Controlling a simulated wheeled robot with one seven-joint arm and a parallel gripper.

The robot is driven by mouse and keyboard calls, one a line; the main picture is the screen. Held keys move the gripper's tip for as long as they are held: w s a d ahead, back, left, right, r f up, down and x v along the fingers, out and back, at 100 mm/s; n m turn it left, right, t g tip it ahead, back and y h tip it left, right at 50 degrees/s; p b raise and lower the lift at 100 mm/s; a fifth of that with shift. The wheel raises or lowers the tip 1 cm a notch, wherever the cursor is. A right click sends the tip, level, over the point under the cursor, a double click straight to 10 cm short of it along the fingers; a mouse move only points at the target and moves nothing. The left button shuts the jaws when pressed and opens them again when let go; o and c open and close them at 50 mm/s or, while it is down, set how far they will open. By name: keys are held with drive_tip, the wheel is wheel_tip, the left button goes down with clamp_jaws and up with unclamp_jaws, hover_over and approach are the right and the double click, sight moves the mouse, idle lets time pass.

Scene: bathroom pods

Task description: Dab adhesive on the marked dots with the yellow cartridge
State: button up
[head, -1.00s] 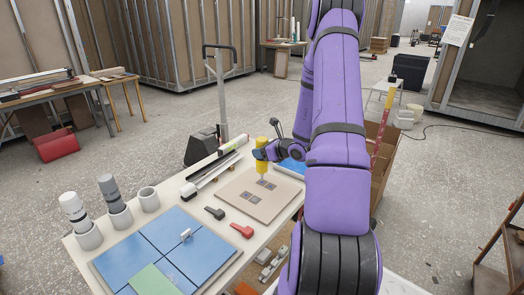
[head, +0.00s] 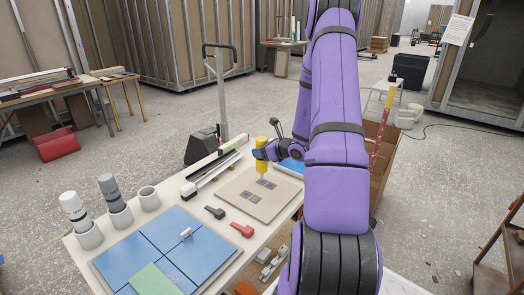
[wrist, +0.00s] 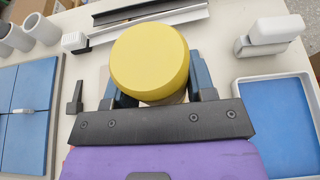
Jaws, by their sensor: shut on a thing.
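My gripper (head: 260,154) is shut on the yellow cartridge (head: 262,160), which stands upright in its jaws with the tip downward. In the wrist view the cartridge (wrist: 150,62) shows its round end between the two dark fingers. The cartridge is over the far part of a beige board (head: 240,206). The board carries small dark square marks (head: 252,196); those near the tip are small, and I cannot tell whether the tip touches the board. In the wrist view my gripper and the cartridge hide the marks.
Blue tiles (head: 163,243) with a green piece (head: 158,281) lie at the near left. Grey and white cartridges stand in holders (head: 120,217) beside an empty holder (head: 149,199). A black tool (head: 215,212) and a red tool (head: 242,230) lie before the board. A blue tray (wrist: 277,112) sits right in the wrist view.

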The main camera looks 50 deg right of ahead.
sight(262, 143)
drive_tip(key=shift+f, duration=0.5)
idle(0.6)
drive_tip(key=shift+r, duration=0.15)
idle(0.5)
drive_tip(key=shift+r, duration=1.85)
drive_tip(key=shift+f, duration=0.15)
drive_tip(key=shift+f, duration=1.95)
idle(0.7)
